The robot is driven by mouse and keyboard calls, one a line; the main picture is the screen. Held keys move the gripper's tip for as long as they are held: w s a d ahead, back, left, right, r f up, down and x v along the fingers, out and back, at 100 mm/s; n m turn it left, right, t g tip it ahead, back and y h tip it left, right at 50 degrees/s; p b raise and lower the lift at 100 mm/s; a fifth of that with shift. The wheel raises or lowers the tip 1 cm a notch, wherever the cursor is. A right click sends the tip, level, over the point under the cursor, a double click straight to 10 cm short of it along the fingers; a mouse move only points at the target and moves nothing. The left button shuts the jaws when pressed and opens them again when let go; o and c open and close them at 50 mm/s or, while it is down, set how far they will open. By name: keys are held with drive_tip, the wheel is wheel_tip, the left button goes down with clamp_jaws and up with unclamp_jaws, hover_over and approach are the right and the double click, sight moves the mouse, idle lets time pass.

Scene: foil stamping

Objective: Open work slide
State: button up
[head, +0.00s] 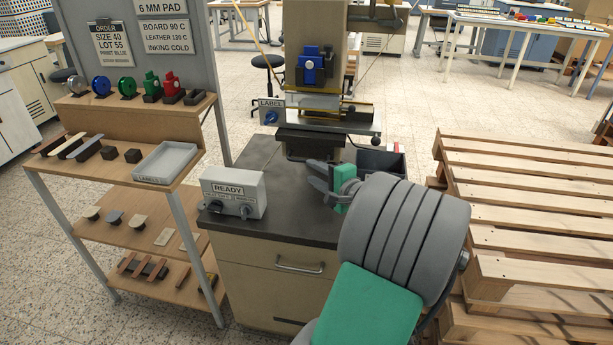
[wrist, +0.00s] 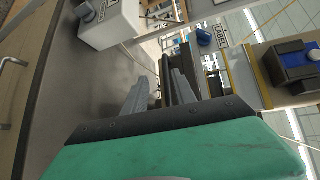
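The stamping press stands on the dark-topped cabinet in the head view, with a blue block (head: 314,66) on its head. Below a gold bar is a silver plate (head: 335,122) with a dark slide-like block (head: 310,141) under it. I cannot tell for sure which part is the work slide. My gripper (head: 316,178) is in front of the press, above the cabinet top. In the wrist view my gripper (wrist: 160,82) has its two grey fingers apart, with nothing held between them. The dark press parts lie beyond the fingertips, partly hidden by them.
A white READY box (head: 233,192) with knobs stands left of my gripper on the dark cabinet top (head: 290,222). A dark bin (head: 382,160) is behind my wrist. A wooden shelf (head: 120,110) is at left. Stacked pallets (head: 530,215) are at right.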

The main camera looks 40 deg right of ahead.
sight(314, 135)
drive_tip(key=shift+m+h, duration=0.3)
drive_tip(key=shift+m, duration=0.2)
drive_tip(key=x, duration=0.2)
drive_tip(key=d+x, duration=0.1)
drive_tip(key=x, duration=0.4)
drive_tip(key=shift+d+r, duration=0.25)
drive_tip(key=shift+r, duration=0.05)
clamp_jaws()
idle(0.6)
